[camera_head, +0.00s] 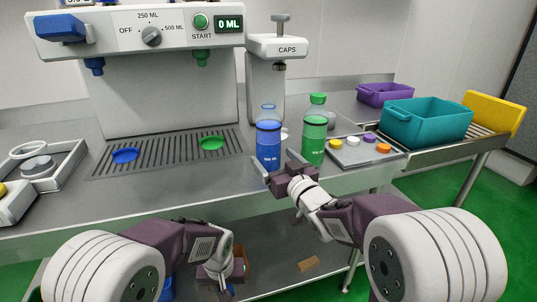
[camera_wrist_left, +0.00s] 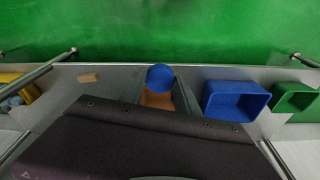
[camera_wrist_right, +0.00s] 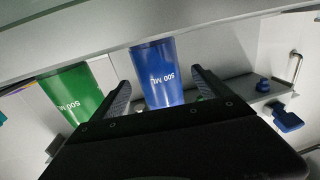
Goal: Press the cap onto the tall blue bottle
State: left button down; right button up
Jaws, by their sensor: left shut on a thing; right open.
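The tall blue bottle (camera_head: 268,147) stands upright at the counter's front edge, its pale neck showing no cap. In the right wrist view, the blue bottle (camera_wrist_right: 157,73) is between the two fingers of my open right gripper (camera_wrist_right: 162,88). In the head view my right gripper (camera_head: 276,172) is low at the bottle's front; whether the fingers touch it I cannot tell. My left gripper (camera_wrist_left: 160,92) is below the counter's front edge, shut on a round blue thing (camera_wrist_left: 160,77) that looks like a cap. The fingers partly hide its sides.
A green bottle (camera_head: 314,138) stands right of the blue one. A tray (camera_head: 352,160) of coloured caps is further right. The filling machine (camera_head: 150,40) and cap press (camera_head: 278,47) stand behind. Blue (camera_wrist_left: 235,102) and green (camera_wrist_left: 293,97) bins are down near the floor.

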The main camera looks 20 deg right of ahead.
aim_at(264, 146)
jog(key=shift+w+a, duration=0.2)
jog(key=shift+w, duration=0.85)
jog(key=w, duration=0.1)
jog(key=w+b, duration=0.1)
jog(key=w, duration=0.3)
jog(key=shift+a, duration=0.25)
jog(key=shift+w, duration=0.1)
jog(key=shift+r, duration=0.1)
grip_shut()
